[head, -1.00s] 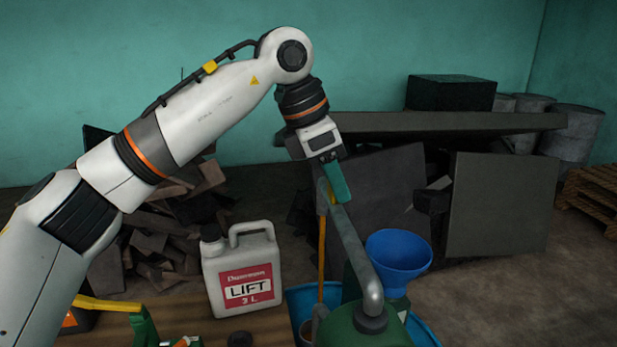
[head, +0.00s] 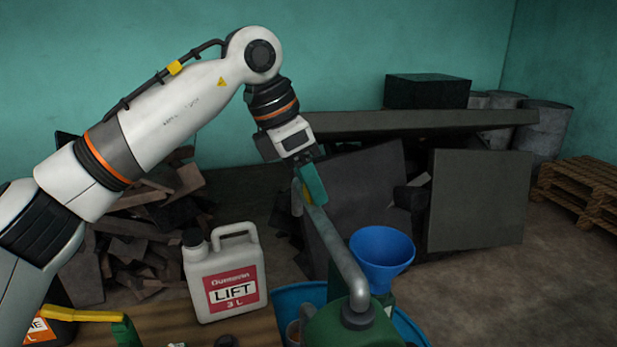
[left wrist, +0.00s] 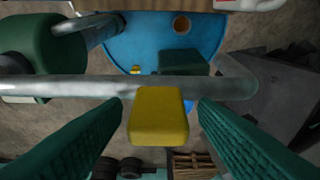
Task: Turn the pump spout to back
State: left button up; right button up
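The pump spout (head: 335,240) is a grey metal pipe. It rises from a green pump body (head: 352,325) at the bottom of the head view and runs away to the upper left. In the left wrist view the spout (left wrist: 80,88) crosses from left to right and bends at its right end. A yellow block (left wrist: 158,115) sits at the pipe between my left gripper's fingers. My left gripper (head: 312,190) is at the spout's far end. Its green fingers stand apart on either side of the block, with narrow gaps showing. My right gripper is not in view.
A blue funnel (head: 382,255) stands right of the spout. A blue tub (left wrist: 135,45) lies beneath, with a small brown-filled cup (left wrist: 181,24). A white LIFT jug (head: 223,285) stands on the wooden bench (head: 255,330) to the left. Dark panels (head: 477,195) lean behind.

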pick_arm(q)
jog(key=shift+r, duration=0.15)
jog(key=b+v, duration=0.2)
jog(key=v, duration=0.9)
jog(key=shift+r, duration=0.4)
jog(key=shift+a+f, duration=0.1)
jog(key=shift+a, duration=0.05)
